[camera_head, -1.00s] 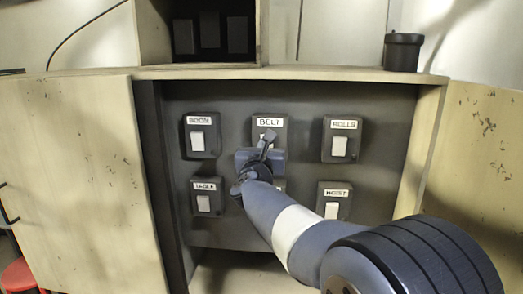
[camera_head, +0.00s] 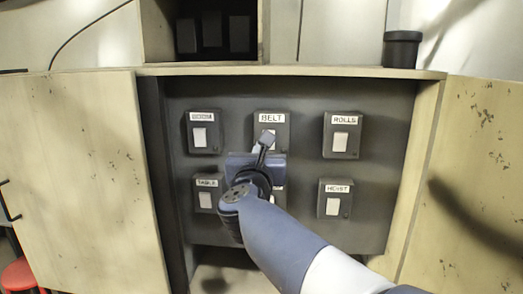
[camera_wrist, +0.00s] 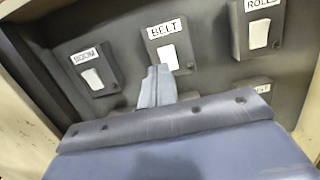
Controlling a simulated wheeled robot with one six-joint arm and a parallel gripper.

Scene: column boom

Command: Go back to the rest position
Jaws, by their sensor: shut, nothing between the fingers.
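My gripper (camera_head: 266,139) is in front of the open cabinet's dark panel (camera_head: 300,185), its narrow fingers shut with nothing between them. In the head view its fingertips overlap the white rocker of the BELT switch (camera_head: 274,119). The wrist view shows the closed fingers (camera_wrist: 156,72) just below and over the edge of the BELT switch (camera_wrist: 167,47). I cannot tell whether they touch it. My forearm reaches in from the lower right.
Around it are the BOOM (camera_head: 204,132), ROLLS (camera_head: 342,135), TABLE (camera_head: 206,192) and HOIST (camera_head: 335,199) switches. A box below BELT is mostly hidden by my wrist. Cabinet doors stand open left (camera_head: 80,180) and right (camera_head: 480,180). A dark cup (camera_head: 402,50) stands on top.

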